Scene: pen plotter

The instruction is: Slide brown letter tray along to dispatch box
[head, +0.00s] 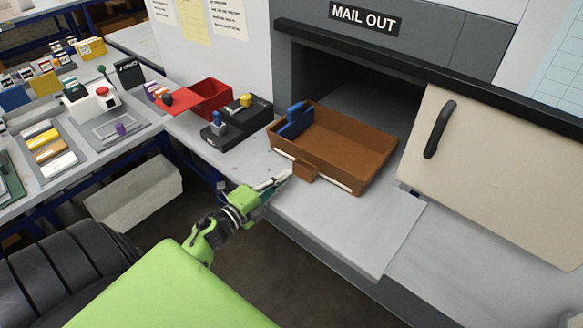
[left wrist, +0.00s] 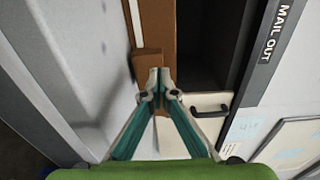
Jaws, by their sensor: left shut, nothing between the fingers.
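The brown letter tray (head: 352,138) sits on the grey ledge at the mouth of the dark dispatch box opening (head: 335,78), under the MAIL OUT sign (head: 364,17). A blue item (head: 295,120) is in its left end. A small brown block (head: 306,172) stands out from its near side, by a white strip. My left gripper (head: 284,178) is shut and empty, its fingertips right beside this block. In the left wrist view the closed fingertips (left wrist: 158,80) are close against the block (left wrist: 147,64); I cannot tell if they touch.
A beige door (head: 500,165) with a black handle stands to the right of the opening. A black control box (head: 236,124) and red bin (head: 211,98) stand to the left of the tray. The ledge (head: 350,225) in front of the tray is clear.

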